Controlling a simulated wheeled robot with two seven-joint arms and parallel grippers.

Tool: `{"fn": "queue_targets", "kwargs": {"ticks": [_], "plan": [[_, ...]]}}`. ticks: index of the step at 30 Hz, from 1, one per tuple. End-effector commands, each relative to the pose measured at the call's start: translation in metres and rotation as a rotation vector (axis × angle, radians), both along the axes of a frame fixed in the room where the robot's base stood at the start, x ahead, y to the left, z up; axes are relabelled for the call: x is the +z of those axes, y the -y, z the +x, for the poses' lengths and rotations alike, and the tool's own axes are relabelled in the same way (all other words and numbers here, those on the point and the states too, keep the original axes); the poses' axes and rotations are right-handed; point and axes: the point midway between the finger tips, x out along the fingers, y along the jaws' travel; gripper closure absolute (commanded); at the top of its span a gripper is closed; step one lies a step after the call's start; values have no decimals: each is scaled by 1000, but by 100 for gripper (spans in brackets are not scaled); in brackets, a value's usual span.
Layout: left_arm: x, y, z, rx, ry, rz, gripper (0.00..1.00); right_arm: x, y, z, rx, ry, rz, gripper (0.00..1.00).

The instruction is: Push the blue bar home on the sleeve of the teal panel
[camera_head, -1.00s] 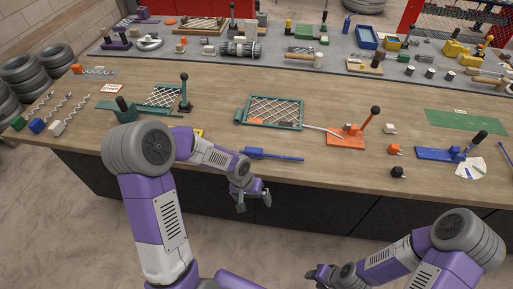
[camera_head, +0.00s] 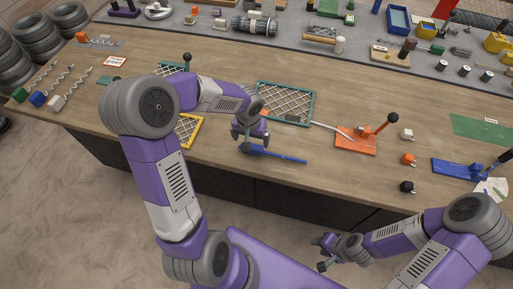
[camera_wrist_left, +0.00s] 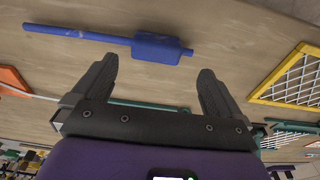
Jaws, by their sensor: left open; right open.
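The blue bar (camera_head: 285,157), with a thicker block at its left end, lies on the bench near the front edge. It also shows in the left wrist view (camera_wrist_left: 80,34). The teal panel (camera_head: 312,95), a frame with pale mesh, lies behind it, apart from it. My right gripper (camera_head: 322,253) is open and empty, in front of the bench.
An orange lever base (camera_head: 355,144) with a pale rod stands right of the teal panel. A yellow mesh panel (camera_head: 187,132) lies left of my left gripper. Small blocks and a blue lever base (camera_head: 458,169) stand at the right.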

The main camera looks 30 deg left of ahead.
Motion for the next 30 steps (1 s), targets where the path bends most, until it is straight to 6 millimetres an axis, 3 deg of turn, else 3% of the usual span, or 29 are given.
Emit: {"fn": "queue_targets", "kwargs": {"ticks": [7, 17, 30], "plan": [[-39, 5, 3, -2, -3, -2, 0, -10, 0, 0, 0, 1, 0, 57], [-46, 4, 4, -1, 0, -1, 0, -10, 0, 0, 0, 1, 0, 57], [-46, 4, 4, -1, -1, -2, 64, -10, 0, 0, 0, 1, 0, 57]]}}
